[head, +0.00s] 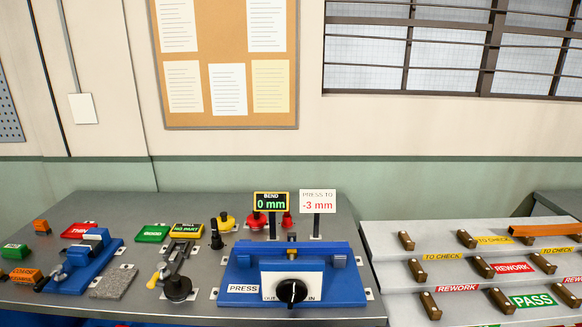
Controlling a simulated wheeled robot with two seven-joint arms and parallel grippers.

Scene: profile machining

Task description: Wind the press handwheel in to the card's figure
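The press (237,277) is a blue machine on the bench with a PRESS label at its left front. Its handwheel (291,291) is a black knob with a white pointer mark, on a white front panel with "IN" printed to the right. The mark points roughly upward. The card (317,201) behind the press reads "PRESS TO -3 mm" in red. The bend display (271,201) beside it reads "0 mm" in green. A blue bar spans the top of the press. Neither gripper shows in the head view.
Left on the grey bench are a blue vise-like fixture (78,275), a dark clamp device (178,285) with a yellow handle, a grey stone block (114,283) and coloured label blocks. Red and yellow buttons stand behind. A stepped rack (390,262) with PASS, REWORK and TO CHECK labels stands right.

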